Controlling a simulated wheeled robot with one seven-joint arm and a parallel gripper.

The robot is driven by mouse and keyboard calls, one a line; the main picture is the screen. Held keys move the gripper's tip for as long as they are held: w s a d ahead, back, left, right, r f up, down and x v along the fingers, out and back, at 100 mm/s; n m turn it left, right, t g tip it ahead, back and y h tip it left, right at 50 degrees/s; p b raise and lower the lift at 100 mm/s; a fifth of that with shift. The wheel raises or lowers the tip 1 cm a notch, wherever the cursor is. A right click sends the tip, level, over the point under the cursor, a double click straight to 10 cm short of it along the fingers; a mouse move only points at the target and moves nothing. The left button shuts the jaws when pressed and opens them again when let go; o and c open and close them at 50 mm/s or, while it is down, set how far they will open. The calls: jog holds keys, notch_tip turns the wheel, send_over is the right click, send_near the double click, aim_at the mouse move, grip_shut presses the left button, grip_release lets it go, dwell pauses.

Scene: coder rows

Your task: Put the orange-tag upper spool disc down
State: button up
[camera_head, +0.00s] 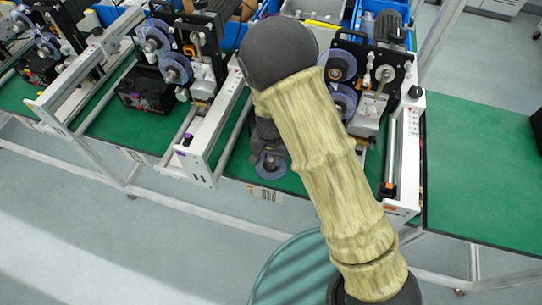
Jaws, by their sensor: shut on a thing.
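A translucent blue-grey spool disc with a dark hub (270,170) is at the front of the green bench, left of my arm. My gripper (268,154) is a dark shape directly above the disc, shut on it from above. Most of the gripper and its wrist is hidden behind my arm, and the fingertips are small and dark. The disc lies flat, on or just above the green surface; I cannot tell whether it touches. A small white label with an orange mark (264,193) is on the bench's front edge, just below the disc.
Coder machines with more spool discs (174,68) stand to the left and behind my arm (340,84). White rail frames (213,135) flank the bay. Blue bins (235,35) stand at the back. The green bench at right (480,165) is mostly clear.

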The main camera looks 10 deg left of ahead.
aim_at(272, 160)
jog(key=o, duration=1.1)
notch_tip(272, 160, up, 12)
jog(key=shift+d, duration=0.1)
dwell(0.4)
jog(key=s+d+r+t, duration=0.1)
jog(key=s+d+r, duration=0.1)
jog(key=d, duration=0.6)
jog(key=s+d+r, duration=0.2)
jog(key=d+r, duration=0.1)
jog(key=d, duration=0.6)
jog(key=s+d+r+t, duration=0.1)
jog(key=s+d+r, duration=0.1)
jog(key=d, duration=0.6)
jog(key=shift+s+d+r+n+t, duration=0.2)
jog(key=shift+s+n+t, duration=0.15)
jog(key=shift+s, duration=0.2)
